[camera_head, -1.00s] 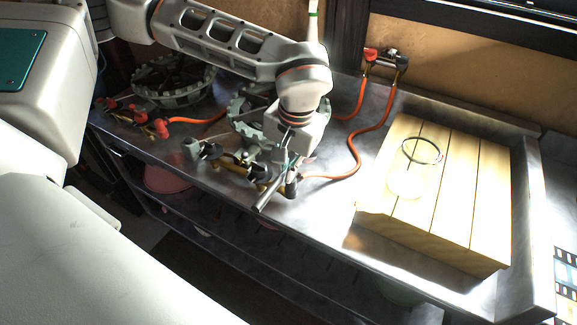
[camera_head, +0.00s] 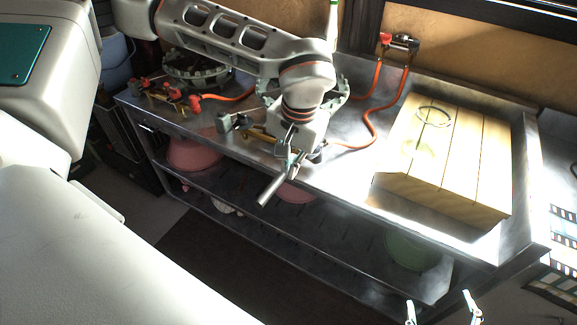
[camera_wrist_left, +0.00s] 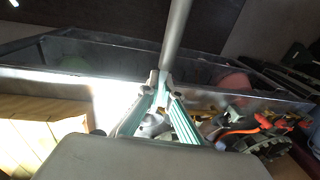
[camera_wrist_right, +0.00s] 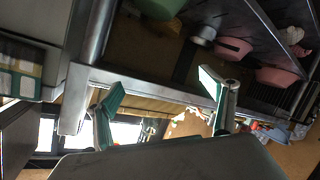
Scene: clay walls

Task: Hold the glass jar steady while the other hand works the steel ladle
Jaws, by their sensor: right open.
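The glass jar (camera_head: 427,131) stands on the pale wooden slatted board at the right of the head view. Its dark rim and round base show through the clear glass. My left gripper (camera_head: 287,165) is over the front edge of the counter, left of the jar and apart from it. It is shut on a grey steel rod, the ladle's handle (camera_head: 270,190), which also shows in the left wrist view (camera_wrist_left: 176,35). The ladle's bowl is not visible. My right gripper (camera_head: 441,307) is open and empty in front of the counter, below the jar in the picture.
The wooden board (camera_head: 470,165) lies on the steel counter (camera_head: 345,175). A burner (camera_head: 195,72) and red hoses (camera_head: 370,120) are further left and behind. Pink bowls (camera_head: 190,155) and a green bowl (camera_head: 415,250) sit on the lower shelf. Floor in front is free.

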